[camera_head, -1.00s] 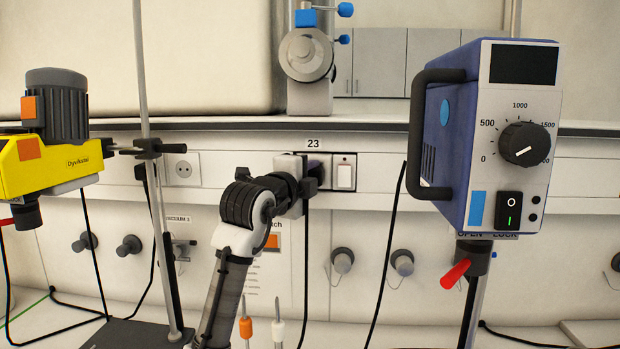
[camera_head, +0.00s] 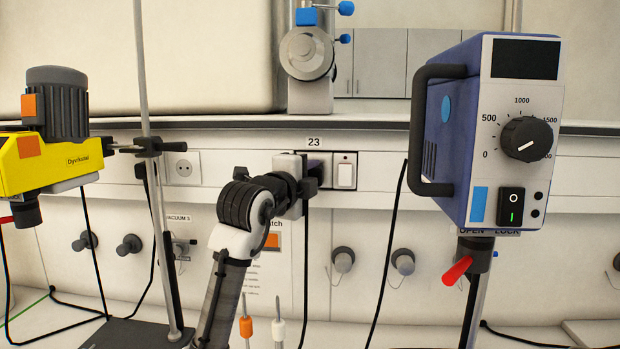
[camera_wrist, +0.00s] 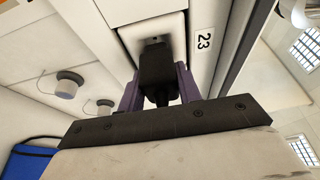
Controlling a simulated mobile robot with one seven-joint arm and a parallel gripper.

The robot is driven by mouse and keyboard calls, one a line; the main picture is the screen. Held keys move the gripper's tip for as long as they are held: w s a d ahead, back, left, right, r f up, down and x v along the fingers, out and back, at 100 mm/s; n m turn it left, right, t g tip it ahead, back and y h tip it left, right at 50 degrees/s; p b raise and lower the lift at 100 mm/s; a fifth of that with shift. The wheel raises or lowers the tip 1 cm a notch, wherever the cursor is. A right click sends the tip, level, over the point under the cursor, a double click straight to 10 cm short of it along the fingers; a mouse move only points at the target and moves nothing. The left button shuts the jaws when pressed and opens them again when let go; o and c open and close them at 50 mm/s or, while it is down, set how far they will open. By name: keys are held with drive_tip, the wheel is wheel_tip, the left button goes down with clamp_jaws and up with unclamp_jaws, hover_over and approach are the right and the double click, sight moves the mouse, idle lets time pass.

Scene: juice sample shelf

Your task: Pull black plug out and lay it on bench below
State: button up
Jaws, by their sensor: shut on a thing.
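The black plug (camera_wrist: 156,66) is in the wrist view, between the purple fingers of my gripper (camera_wrist: 159,88), which is shut on it. The plug is in line with the pale wall socket (camera_wrist: 150,33), beside the label 23. Part of the socket face shows past the plug; I cannot tell how far its pins are in. In the head view my gripper (camera_head: 309,182) is at the wall rail below the label 23, and it hides the plug. A black cable (camera_head: 305,240) hangs below it. The pale bench (camera_head: 345,335) is at the bottom.
A white switch (camera_head: 345,170) is just right of my gripper. A blue stirrer (camera_head: 445,140) stands at right, a yellow one (camera_head: 50,165) at left. Orange-tipped and white-tipped upright pieces (camera_head: 246,327) stand near my arm. Several grey knobs (camera_head: 343,260) line the lower wall.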

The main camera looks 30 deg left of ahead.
drive_tip(key=shift+s+d+b, duration=0.3)
drive_tip(key=shift+s+d, duration=0.05)
drive_tip(key=shift+s, duration=0.3)
drive_tip(key=shift+s+d+b, duration=0.25)
drive_tip(key=shift+s+d, duration=0.05)
drive_tip(key=shift+s, duration=0.3)
drive_tip(key=shift+s, duration=0.1)
